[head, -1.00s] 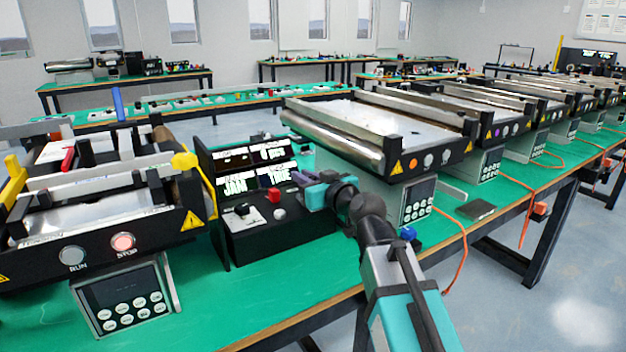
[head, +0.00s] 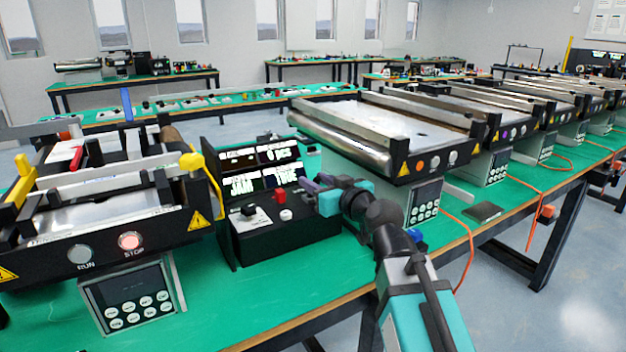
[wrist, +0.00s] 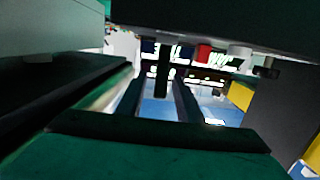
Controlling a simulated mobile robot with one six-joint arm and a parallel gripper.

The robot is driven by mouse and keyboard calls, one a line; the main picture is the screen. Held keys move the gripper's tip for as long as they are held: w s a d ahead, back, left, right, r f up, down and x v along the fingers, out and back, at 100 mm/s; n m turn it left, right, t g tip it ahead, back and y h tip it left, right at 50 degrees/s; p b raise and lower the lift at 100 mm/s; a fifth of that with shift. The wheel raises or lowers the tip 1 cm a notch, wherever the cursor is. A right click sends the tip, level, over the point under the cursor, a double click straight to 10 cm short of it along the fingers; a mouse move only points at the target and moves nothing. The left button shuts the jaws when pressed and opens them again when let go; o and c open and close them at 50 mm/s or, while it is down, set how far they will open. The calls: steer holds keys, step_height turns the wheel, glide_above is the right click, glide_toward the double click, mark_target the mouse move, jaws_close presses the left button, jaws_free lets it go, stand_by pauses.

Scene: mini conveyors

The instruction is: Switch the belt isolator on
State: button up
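The isolator is not labelled legibly; a black knob on a white plate (head: 251,212) on the black control box (head: 290,228) may be it. Its setting is too small to tell. A red button (head: 280,196) and a white button (head: 286,214) sit to its right. My gripper (head: 314,182) is just right of these controls, pointing left, apart from the knob. In the wrist view, which looks inverted, my gripper's dark fingers (wrist: 158,105) stand apart with a light gap between them. The red button (wrist: 203,53) and the white button (wrist: 240,52) show beyond them.
Lit displays (head: 262,168) stand behind the controls. A conveyor (head: 100,215) with RUN and a lit STOP button is on the left, with a yellow lever (head: 192,162) beside the box. Another conveyor (head: 400,130) is behind my arm at right. Green bench surface (head: 230,305) is clear in front.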

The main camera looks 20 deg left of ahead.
steer(key=v, duration=0.3)
steer(key=shift+s, duration=0.1)
steer(key=shift+f+b, duration=0.1)
steer(key=shift+b, duration=0.4)
steer(key=b+v, duration=0.8)
steer(key=b, duration=0.3)
steer(key=shift+d, duration=0.1)
stand_by(0.4)
